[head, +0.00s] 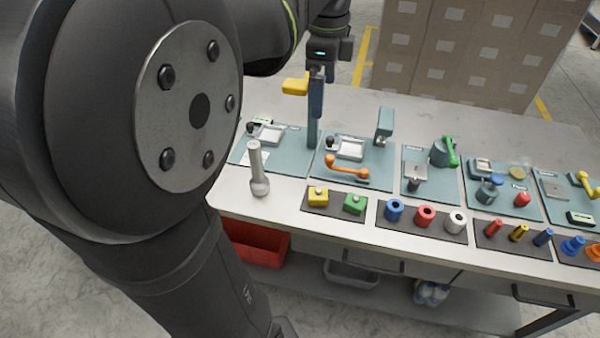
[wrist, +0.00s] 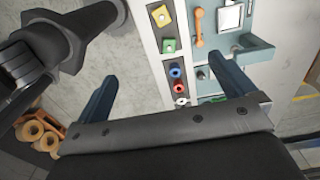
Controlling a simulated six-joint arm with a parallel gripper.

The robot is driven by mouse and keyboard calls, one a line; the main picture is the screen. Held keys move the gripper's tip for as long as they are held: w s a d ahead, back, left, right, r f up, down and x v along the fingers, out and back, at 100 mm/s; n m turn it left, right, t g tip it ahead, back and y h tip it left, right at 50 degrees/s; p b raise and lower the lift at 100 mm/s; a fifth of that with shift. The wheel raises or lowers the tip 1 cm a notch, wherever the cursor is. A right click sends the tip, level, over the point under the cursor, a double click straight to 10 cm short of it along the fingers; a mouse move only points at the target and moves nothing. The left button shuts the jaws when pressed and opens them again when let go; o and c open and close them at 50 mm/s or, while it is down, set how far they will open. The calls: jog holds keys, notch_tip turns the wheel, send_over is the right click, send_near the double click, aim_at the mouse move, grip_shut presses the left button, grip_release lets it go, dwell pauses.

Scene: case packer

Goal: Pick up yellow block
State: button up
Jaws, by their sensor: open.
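The yellow block (head: 318,195) sits on a dark tray at the front edge of the table, left of a green block (head: 354,203). In the wrist view the yellow block (wrist: 161,16) is near the top, beyond the fingers. My gripper (head: 316,108) is above the back left of the table, well apart from the block. In the wrist view my gripper (wrist: 164,68) has its two blue fingers wide apart with nothing held between them. In the head view its fingers overlap, so the gap is hidden.
A grey upright tool (head: 257,170) stands left of the yellow block. Behind are teal mats with fixtures, an orange handle (head: 347,168) and a teal post (head: 385,123). A yellow piece (head: 296,86) shows beside my gripper.

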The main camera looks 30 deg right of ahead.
jog(key=shift+r, duration=0.35)
jog(key=c, duration=0.3)
